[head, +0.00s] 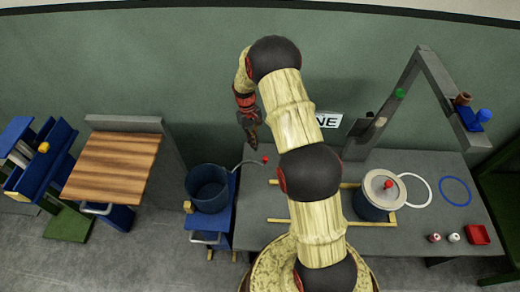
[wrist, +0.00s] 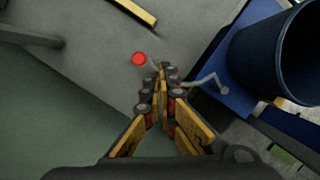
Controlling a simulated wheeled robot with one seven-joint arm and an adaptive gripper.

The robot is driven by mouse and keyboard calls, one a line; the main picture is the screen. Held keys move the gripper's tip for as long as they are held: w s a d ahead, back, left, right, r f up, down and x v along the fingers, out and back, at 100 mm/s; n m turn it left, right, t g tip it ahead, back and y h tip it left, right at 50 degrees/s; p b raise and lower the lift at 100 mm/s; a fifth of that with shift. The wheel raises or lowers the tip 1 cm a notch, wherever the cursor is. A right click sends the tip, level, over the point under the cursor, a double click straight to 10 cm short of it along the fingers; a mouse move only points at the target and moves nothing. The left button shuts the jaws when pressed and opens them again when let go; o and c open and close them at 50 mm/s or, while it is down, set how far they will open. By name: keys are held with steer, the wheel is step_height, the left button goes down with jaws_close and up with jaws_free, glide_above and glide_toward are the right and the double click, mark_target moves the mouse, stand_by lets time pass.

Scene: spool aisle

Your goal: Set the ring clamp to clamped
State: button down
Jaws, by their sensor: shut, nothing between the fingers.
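A bent grey lever (head: 245,163) with a red ball end (head: 265,160) runs from beside the open dark blue drum (head: 209,188) out over the grey table. It appears to be the ring clamp's lever; I cannot tell its setting. In the wrist view, the red ball (wrist: 139,59) lies just left of my fingertips, and the drum (wrist: 285,60) is at the upper right. My gripper (wrist: 163,72) is shut and empty, and its fingers hide the middle of the lever. In the head view, my gripper (head: 252,143) points down just left of the ball. Contact cannot be told.
A lidded drum (head: 370,205) with a red knob stands on the grey table (head: 350,242), near a white ring (head: 416,190) and a blue ring (head: 455,191). A grey frame (head: 405,82) rises at the back right. A wooden-topped stand (head: 112,165) is at the left.

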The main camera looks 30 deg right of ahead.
steer(key=w+d, duration=0.3)
steer(key=w, duration=0.5)
steer(key=shift+n+h, duration=0.3)
steer(key=shift+n, duration=0.1)
steer(key=b+x, duration=0.3)
steer(key=x, duration=0.7)
steer(key=shift+a, duration=0.1)
steer(key=s, duration=0.1)
steer(key=s+b, duration=0.1)
steer(key=s, duration=0.1)
steer(key=shift+s+d+r, duration=0.3)
steer(key=shift+s+r, duration=0.05)
steer(key=shift+s, duration=0.15)
